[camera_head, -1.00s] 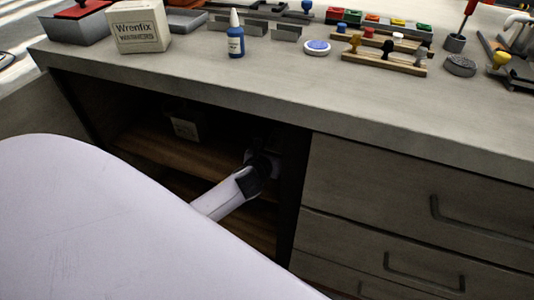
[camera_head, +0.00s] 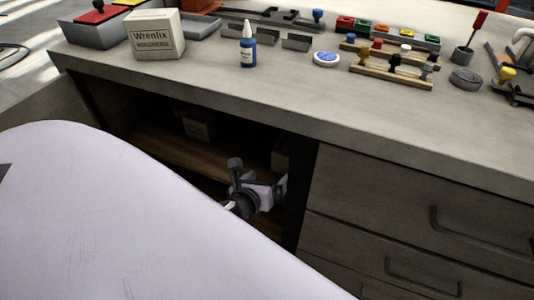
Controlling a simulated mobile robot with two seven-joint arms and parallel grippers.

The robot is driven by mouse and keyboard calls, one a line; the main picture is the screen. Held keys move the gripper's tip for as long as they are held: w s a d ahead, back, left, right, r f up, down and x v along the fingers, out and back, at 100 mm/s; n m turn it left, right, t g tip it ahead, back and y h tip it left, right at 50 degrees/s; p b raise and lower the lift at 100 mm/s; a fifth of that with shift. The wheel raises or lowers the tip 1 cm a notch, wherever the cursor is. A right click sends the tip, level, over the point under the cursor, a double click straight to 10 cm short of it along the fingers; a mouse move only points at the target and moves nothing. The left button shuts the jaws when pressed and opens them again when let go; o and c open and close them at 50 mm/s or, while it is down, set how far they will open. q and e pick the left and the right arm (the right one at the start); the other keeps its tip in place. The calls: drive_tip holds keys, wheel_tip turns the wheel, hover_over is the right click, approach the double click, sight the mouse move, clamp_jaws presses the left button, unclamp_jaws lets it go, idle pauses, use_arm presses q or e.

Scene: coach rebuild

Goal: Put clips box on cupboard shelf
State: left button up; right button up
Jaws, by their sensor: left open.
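The open cupboard is in the workbench front, with a wooden shelf (camera_head: 180,148) inside it. A small pale box (camera_head: 281,154) stands in shadow at the right side of the cupboard, on the shelf as far as I can see. It is likely the clips box, but no label is readable. My left gripper (camera_head: 258,178) is open and empty in front of the cupboard opening, just below and left of that box and apart from it. Its fingers are spread. My right gripper is not in view.
Another box (camera_head: 198,124) stands farther left on the shelf. The Wrenfix washers box (camera_head: 156,36), a blue bottle (camera_head: 248,46) and small racks stand on the bench top (camera_head: 270,85). Drawers with handles (camera_head: 480,235) lie right of the opening. The middle of the shelf looks clear.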

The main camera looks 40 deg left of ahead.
use_arm(q)
drive_tip(key=s+d+f+n+g+h, duration=0.1)
drive_tip(key=s+d+n, duration=0.4)
drive_tip(key=n, duration=0.9)
drive_tip(key=s+d+f+n+g+h, duration=0.1)
drive_tip(key=s+d+f+n+h, duration=0.2)
drive_tip(key=s+n, duration=0.4)
drive_tip(key=d+n+h, duration=0.1)
drive_tip(key=n, duration=0.6)
drive_tip(key=shift+s+d+g, duration=0.3)
drive_tip(key=shift+s+d, duration=0.05)
drive_tip(key=shift+r, duration=0.1)
